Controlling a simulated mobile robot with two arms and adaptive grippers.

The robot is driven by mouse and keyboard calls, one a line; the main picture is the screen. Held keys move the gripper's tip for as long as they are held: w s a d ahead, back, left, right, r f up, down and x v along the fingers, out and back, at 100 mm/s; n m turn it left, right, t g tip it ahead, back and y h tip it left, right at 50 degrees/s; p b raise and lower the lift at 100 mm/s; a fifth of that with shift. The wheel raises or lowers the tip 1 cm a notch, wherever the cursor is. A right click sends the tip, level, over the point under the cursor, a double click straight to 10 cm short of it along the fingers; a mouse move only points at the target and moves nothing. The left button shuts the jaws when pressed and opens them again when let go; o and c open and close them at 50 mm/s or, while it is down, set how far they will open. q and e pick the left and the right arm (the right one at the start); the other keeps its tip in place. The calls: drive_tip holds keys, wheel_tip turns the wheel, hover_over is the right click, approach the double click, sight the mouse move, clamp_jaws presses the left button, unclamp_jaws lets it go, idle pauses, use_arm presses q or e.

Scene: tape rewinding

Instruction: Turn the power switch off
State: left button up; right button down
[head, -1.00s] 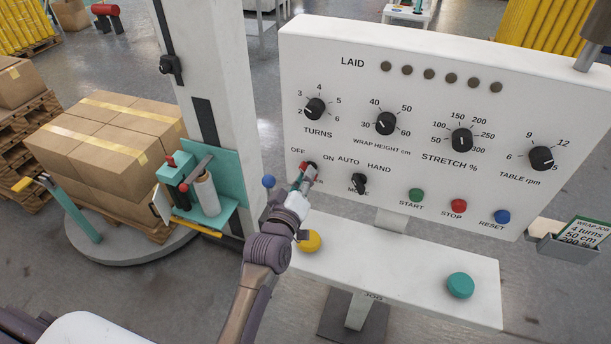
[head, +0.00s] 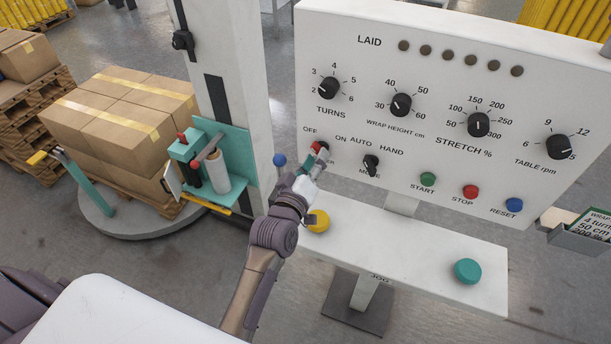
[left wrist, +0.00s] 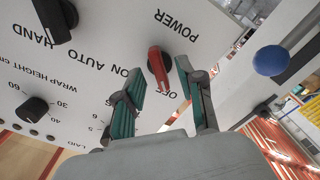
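The red power switch (head: 317,147) is a knob on a black base at the lower left of the white panel, between the words OFF and ON. It also shows in the left wrist view (left wrist: 158,66), with the lower end of its red handle towards the word OFF. My left gripper (left wrist: 163,92) is open, its teal finger pads on either side of a gap. The knob shows just beyond the fingertips, and nothing is held. In the head view my left gripper (head: 311,172) is just below the knob and partly hides the label under it. My right gripper is not in view.
The black mode knob (head: 371,164) is close on the right. The yellow button (head: 318,220) and teal button (head: 468,271) sit on the ledge below. Boxes (head: 120,125) on a turntable are further left.

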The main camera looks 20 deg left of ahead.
use_arm(q)
drive_tip(key=s, duration=1)
drive_tip(key=shift+s+a, duration=0.2)
drive_tip(key=shift+s, duration=0.2)
